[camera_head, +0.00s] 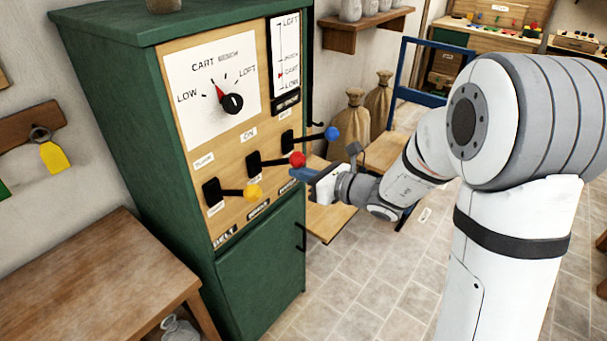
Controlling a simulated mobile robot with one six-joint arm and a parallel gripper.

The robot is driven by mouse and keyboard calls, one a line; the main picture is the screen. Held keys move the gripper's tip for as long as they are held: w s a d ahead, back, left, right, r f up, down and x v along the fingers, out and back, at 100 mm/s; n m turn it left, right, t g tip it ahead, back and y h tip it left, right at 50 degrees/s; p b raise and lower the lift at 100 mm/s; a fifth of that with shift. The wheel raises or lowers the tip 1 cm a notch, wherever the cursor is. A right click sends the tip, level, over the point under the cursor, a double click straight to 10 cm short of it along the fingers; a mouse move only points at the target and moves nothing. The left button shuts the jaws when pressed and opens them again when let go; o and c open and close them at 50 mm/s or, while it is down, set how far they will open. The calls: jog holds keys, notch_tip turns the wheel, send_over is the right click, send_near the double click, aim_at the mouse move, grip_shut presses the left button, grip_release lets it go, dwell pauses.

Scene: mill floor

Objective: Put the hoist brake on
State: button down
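A green cabinet (165,120) stands at the left with a wooden control panel. Three levers stick out from it to the right: one with a yellow knob (253,192), one with a red knob (297,159) and one with a blue knob (332,133). Small plates above and below them are mostly too small to read; I cannot tell which lever is the hoist brake. My gripper (301,174) is just below and right of the red knob, its blue-grey fingertips pointing at the panel. I cannot tell whether it touches anything or how far its fingers are apart.
A dial (232,103) with a red pointer and a vertical scale (286,52) are above the levers. A wooden table (95,275) stands at the lower left. Sacks (352,115) and a blue frame (403,70) are behind my arm. Tiled floor (345,290) is clear right of the cabinet.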

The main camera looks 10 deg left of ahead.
jog(key=shift+w+d+r, duration=0.1)
jog(key=shift+w+r, duration=0.2)
jog(key=shift+r, duration=0.1)
